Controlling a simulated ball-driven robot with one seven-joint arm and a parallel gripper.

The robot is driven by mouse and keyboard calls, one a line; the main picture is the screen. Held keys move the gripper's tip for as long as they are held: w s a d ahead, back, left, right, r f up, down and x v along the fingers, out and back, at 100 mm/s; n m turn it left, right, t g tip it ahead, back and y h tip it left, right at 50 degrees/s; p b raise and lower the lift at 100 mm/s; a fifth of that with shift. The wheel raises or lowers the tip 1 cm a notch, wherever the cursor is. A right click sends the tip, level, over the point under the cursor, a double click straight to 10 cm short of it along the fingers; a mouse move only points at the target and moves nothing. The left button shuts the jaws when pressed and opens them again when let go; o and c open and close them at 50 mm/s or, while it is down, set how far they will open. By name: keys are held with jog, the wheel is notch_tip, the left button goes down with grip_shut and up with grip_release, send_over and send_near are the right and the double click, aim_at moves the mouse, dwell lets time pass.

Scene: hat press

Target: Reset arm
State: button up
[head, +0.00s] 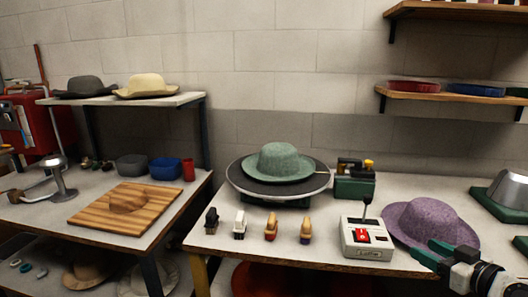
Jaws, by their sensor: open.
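My gripper (428,251) shows at the lower right of the head view, with dark green fingers pointing left. It is open, and nothing shows between its fingers. It is in front of a purple felt hat (432,222) and covers part of its near brim. I cannot tell whether it touches the hat or the table. A green hat (279,160) rests on a round dark turntable (245,180) to the left. A control box (368,238) with a lever and a red switch stands left of my gripper.
Several small brushes (271,227) stand along the worktable's (330,250) front. A metal press form (508,190) is at the far right. A green tool holder (353,187) stands behind the control box. The left table holds a wooden board (105,215). Wall shelves (445,96) hang above.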

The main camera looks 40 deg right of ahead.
jog(key=w+a+f+n+g+y, duration=0.1)
jog(key=w+a+f+g+y, duration=0.2)
jog(key=a+f, duration=0.6)
jog(key=w+a+f+g+y, duration=0.3)
jog(key=a+f, duration=0.5)
jog(key=a, duration=0.2)
jog(key=s+a+f+n+g, duration=0.1)
jog(key=s+a+f+g, duration=0.2)
jog(key=a, duration=0.4)
jog(key=s+a+f+n+g, duration=0.1)
jog(key=s+a+f+g, duration=0.3)
jog(key=s+a, duration=0.3)
jog(key=shift+s+f+h, duration=0.3)
jog(key=shift+s+f, duration=0.25)
jog(key=shift+f, duration=0.3)
